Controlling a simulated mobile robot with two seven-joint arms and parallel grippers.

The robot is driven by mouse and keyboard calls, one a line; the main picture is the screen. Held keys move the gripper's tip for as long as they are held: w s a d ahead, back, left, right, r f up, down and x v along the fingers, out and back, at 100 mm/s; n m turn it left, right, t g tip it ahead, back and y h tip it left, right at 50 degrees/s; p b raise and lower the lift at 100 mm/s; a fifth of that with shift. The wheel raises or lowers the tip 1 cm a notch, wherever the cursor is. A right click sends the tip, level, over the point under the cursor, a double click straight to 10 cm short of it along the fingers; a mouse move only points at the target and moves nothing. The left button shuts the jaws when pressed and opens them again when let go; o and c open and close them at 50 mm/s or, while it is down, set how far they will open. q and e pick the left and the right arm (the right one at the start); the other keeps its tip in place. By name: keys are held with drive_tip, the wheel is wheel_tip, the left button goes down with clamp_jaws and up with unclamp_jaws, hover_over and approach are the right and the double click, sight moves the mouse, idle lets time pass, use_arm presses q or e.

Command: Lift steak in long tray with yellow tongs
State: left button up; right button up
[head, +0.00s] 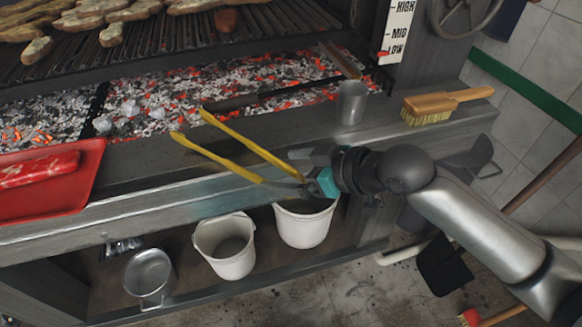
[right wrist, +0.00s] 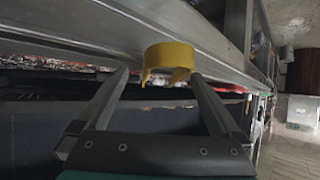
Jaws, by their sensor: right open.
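Yellow tongs (head: 238,144) lie at the front edge of the grill, their two arms spread toward the left. In the right wrist view a curved yellow part of the tongs (right wrist: 168,57) shows at the fingertips. My right gripper (head: 298,172) is at the right end of the tongs. Its two fingers (right wrist: 160,76) are apart, with the yellow part between or just beyond their tips; whether they touch it I cannot tell. My left gripper is not in view.
Glowing coals (head: 180,92) lie behind the ledge, under a grate (head: 160,40) with food. A metal cup (head: 351,103) and wooden brush (head: 447,102) stand right of the tongs. White buckets (head: 226,262) and a metal pot (head: 149,275) sit on the lower shelf.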

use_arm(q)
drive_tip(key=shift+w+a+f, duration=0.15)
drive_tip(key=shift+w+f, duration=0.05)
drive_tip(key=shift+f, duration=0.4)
use_arm(e)
drive_tip(key=shift+d+f, duration=0.1)
drive_tip(key=shift+f, duration=0.25)
drive_tip(key=shift+s+d+r, duration=0.1)
drive_tip(key=shift+s+d, duration=0.05)
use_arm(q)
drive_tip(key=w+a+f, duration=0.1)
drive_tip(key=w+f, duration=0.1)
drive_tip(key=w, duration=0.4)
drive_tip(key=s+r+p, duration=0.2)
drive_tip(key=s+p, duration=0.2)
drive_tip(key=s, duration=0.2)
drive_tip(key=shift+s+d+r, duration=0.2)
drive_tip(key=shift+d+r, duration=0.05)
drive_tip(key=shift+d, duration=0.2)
use_arm(e)
drive_tip(key=v, duration=1.5)
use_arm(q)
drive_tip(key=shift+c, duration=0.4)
use_arm(e)
drive_tip(key=shift+d, duration=0.15)
